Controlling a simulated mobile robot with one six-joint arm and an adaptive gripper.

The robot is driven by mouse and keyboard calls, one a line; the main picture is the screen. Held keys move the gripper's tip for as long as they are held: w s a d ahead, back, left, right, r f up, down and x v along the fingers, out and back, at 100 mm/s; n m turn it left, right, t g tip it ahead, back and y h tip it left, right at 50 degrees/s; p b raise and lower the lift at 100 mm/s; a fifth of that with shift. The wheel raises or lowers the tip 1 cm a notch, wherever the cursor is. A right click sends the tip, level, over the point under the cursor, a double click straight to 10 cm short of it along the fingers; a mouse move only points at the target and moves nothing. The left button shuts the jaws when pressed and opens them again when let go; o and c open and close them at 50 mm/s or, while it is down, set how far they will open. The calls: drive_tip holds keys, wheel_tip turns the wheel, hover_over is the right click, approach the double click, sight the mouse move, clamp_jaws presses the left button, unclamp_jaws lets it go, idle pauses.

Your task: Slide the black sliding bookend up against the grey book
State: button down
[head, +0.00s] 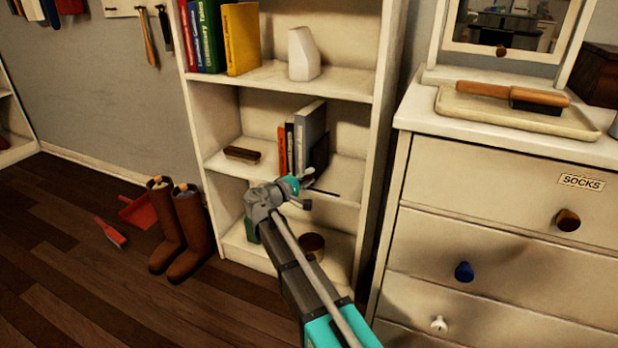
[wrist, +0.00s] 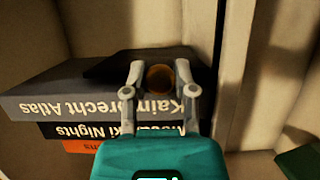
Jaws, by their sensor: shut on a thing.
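The black sliding bookend (head: 320,154) stands on the middle shelf, just right of the grey book (head: 309,128). In the wrist view the black bookend (wrist: 112,66) lies along the grey book (wrist: 35,107), lettered "Kaimbrecht Atlas". I cannot tell whether they touch or a thin gap is left. My gripper (head: 305,180) reaches to the shelf front at the bookend. In the wrist view its fingers (wrist: 159,80) are closed around a round brown knob (wrist: 160,77) at the bookend. The fingers hide part of the bookend and the book's spine.
A black book (head: 289,146) and an orange book (head: 282,150) stand left of the grey one. A brown brush (head: 242,154) lies farther left, with bare shelf between. The shelf's right upright (head: 375,150) is close. A round brown container (head: 312,243) stands on the shelf below.

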drive_tip(key=shift+d, duration=0.25)
drive_tip(key=shift+c, duration=2.1)
unclamp_jaws()
drive_tip(key=shift+a, duration=0.1)
drive_tip(key=v, duration=1.2)
